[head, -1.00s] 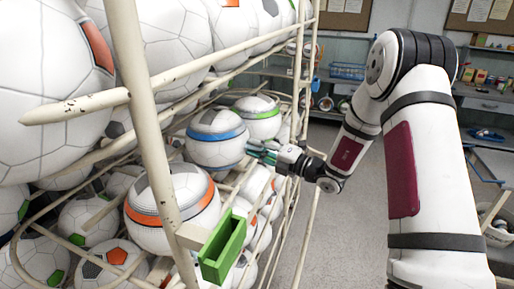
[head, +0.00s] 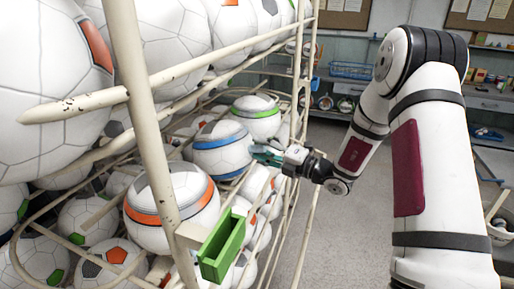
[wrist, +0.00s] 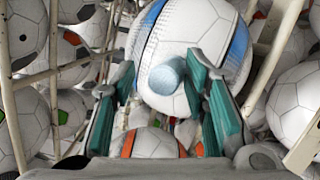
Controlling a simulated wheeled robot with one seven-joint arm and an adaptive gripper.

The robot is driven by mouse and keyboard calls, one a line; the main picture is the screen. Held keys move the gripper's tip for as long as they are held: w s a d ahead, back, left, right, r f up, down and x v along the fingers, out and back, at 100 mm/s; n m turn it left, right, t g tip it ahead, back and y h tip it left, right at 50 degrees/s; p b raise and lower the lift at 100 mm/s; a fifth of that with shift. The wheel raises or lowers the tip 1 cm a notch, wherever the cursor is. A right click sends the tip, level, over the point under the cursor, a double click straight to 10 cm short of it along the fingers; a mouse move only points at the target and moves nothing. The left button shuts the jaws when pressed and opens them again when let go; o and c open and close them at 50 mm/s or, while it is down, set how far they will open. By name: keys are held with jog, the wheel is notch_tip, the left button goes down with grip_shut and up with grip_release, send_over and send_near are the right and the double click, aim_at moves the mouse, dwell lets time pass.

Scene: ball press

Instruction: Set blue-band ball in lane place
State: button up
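The blue-band ball (head: 222,158) is white with a blue stripe and rests in the rack lane, between the orange-band ball (head: 172,212) and the green-band ball (head: 256,124). In the wrist view the blue-band ball (wrist: 177,32) fills the top centre, with a short pale-blue peg (wrist: 168,76) on its near side. My gripper (head: 266,154) is at the ball's right side in the head view. Its teal fingers (wrist: 165,92) are spread apart, with the peg between them and nearer the right finger. I cannot tell whether a finger touches the peg.
Cream rack rails (head: 160,110) and an upright post stand left and in front. A green open box (head: 222,246) is fixed on the near rail. Other balls crowd above and below the lane. The floor (head: 330,235) right of the rack is clear.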

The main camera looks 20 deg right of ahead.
jog(key=r+v, duration=0.1)
jog(key=v, duration=0.9)
jog(key=s+a+r+n+g+h, duration=0.1)
jog(key=s+a+r+n+g, duration=0.2)
jog(key=s+a+n+g, duration=0.6)
jog(key=s+a+r+n+g+h, duration=0.1)
jog(key=s+a+r+n+g, duration=0.3)
jog(key=s+a+n, duration=0.65)
jog(key=s+d+r+n+t+h, duration=0.2)
jog(key=s+d+n+h, duration=0.8)
jog(key=n, duration=1.3)
jog(key=shift+s+d+r+t, duration=0.15)
jog(key=shift+s+d+t, duration=0.35)
jog(key=shift+s+d, duration=0.7)
jog(key=shift+s+a, duration=0.2)
jog(key=shift+a, duration=0.1)
jog(key=shift+c, duration=0.3)
